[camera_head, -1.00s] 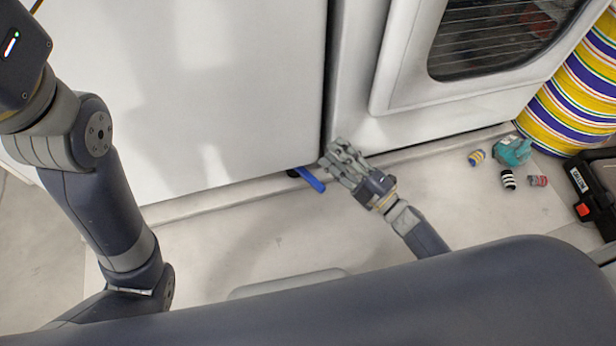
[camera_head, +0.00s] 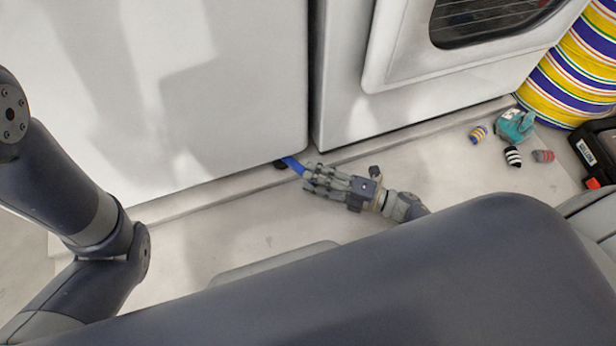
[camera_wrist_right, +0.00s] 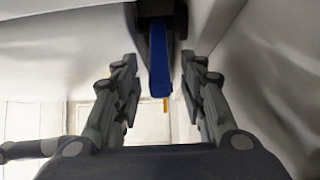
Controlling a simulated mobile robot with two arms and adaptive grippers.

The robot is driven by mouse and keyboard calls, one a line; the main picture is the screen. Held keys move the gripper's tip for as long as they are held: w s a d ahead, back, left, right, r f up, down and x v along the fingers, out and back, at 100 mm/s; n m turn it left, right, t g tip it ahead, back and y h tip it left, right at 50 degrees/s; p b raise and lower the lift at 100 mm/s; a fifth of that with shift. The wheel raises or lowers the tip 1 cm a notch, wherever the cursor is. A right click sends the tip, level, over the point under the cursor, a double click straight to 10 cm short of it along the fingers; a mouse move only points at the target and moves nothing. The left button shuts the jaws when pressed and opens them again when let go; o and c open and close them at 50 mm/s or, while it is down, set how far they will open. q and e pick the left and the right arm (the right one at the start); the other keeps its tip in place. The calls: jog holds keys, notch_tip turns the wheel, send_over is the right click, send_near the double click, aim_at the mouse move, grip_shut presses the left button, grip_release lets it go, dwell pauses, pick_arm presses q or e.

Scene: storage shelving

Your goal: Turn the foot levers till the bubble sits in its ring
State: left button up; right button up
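A blue foot lever (camera_head: 293,165) sticks out from under the bottom edge of the left white appliance (camera_head: 200,110), near its right corner. My right gripper (camera_head: 308,178) is low at the floor, with its fingertips at the outer end of the lever. In the right wrist view the lever (camera_wrist_right: 159,62) lies between the two spread fingers of the gripper (camera_wrist_right: 165,95), with a gap on each side. A dark foot mount (camera_wrist_right: 155,10) shows above it. My left gripper is out of the picture; only part of the left arm shows. No bubble or ring is visible.
A second white appliance (camera_head: 345,110) with a dark window stands to the right, across a narrow gap. A teal tool (camera_head: 514,125) and several small striped pieces lie on the floor near a striped drum (camera_head: 575,80). A black case (camera_head: 597,150) is at the right edge.

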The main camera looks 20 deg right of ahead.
aim_at(294, 166)
jog(key=shift+x, duration=1.1)
grip_shut()
